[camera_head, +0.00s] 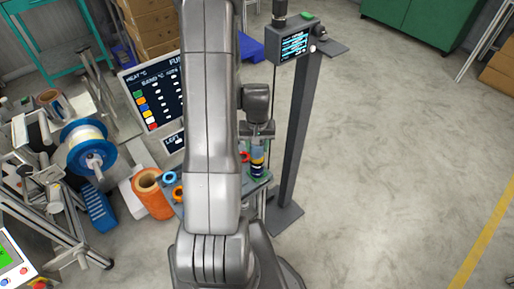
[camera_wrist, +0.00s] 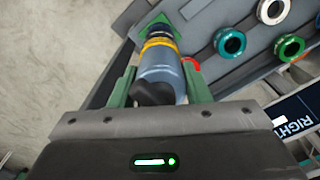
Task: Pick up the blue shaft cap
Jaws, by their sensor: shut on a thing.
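A blue-grey cylinder (camera_wrist: 162,70) with a dark rounded end, a yellow band and a dark blue band is between the green fingers of my gripper (camera_wrist: 158,88). It looks like the blue shaft cap, but I cannot be sure. My gripper is shut on it. In the head view my gripper (camera_head: 258,130) points down, with the banded cylinder (camera_head: 257,166) upright below it at the grey rack's right end. A green piece (camera_wrist: 166,18) shows at the cylinder's far end. Whether the cylinder touches it is unclear.
The grey rack (camera_wrist: 215,70) carries several coloured rings, including a white one (camera_wrist: 273,11) and a teal one (camera_wrist: 229,42). A dark post (camera_head: 291,150) with a screen stands close on the right. A blue reel (camera_head: 87,147) is left. The floor (camera_head: 400,150) at right is clear.

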